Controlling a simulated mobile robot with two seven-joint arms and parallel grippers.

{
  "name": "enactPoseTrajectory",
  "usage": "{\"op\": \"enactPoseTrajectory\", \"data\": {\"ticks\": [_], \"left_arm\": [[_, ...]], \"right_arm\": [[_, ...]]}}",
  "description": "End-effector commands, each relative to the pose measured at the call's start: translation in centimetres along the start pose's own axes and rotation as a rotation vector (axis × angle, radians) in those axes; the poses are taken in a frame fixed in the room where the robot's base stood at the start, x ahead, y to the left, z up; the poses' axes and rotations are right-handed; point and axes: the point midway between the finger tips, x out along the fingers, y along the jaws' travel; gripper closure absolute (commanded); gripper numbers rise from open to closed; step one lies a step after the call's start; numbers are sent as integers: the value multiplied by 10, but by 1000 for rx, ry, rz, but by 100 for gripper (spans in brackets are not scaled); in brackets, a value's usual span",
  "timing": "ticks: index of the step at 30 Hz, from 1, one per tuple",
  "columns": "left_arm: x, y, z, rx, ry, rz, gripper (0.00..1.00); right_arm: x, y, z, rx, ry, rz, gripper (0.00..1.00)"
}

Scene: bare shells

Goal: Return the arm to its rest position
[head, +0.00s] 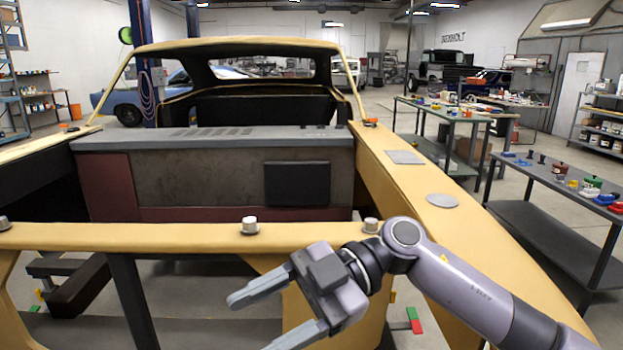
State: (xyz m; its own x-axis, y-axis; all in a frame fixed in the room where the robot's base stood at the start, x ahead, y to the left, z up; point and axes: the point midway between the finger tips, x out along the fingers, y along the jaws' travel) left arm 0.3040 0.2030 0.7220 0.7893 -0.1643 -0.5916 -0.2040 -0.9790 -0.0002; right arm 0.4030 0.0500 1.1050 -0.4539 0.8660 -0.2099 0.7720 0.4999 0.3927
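My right arm comes in from the lower right, and its gripper (270,318) hangs in front of the yellow car body's front bar. The fingers point to the left and stand wide apart, with nothing between them. The lower finger is partly cut off by the bottom edge. My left gripper is not in view. The yellow car shell (200,238) fills the middle of the view, and its right side rail (415,215) runs back from beside my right arm.
Metal studs (250,225) stand on the front bar, close to my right arm. A grey workbench (550,182) with small coloured parts stands at the right, and another bench (442,109) stands behind it. Floor shows between the car shell and the benches.

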Motion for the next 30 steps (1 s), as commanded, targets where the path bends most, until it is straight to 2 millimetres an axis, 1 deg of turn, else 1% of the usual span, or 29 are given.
{"op": "enactPoseTrajectory", "data": {"ticks": [1,3,5,8,11,14,17,20,21,23,24,26,27,29,30], "left_arm": [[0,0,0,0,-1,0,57],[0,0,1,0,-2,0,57],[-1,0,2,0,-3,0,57],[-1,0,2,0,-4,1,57],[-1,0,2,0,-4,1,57],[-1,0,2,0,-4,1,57],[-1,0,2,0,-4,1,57],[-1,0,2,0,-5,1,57],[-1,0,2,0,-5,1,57],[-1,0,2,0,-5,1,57],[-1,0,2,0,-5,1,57],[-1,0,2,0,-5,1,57],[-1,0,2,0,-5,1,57],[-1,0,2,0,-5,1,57],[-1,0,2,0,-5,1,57]], "right_arm": [[5,0,0,-12,84,66,39],[8,3,-2,-35,185,174,39],[6,6,-2,-49,259,276,39],[-2,10,3,-55,357,458,39],[-16,13,15,-41,417,653,39],[-33,11,35,-6,439,853,39],[-53,3,61,50,424,1049,39],[-72,-13,94,126,371,1233,39],[-79,-22,108,162,340,1302,39],[-89,-38,130,222,283,1399,39],[-95,-50,145,265,241,1457,39],[-102,-72,168,335,165,1537,39],[-107,-88,183,386,111,1584,39],[-111,-115,205,464,23,1642,39],[-113,-135,219,520,-41,1675,39]]}}
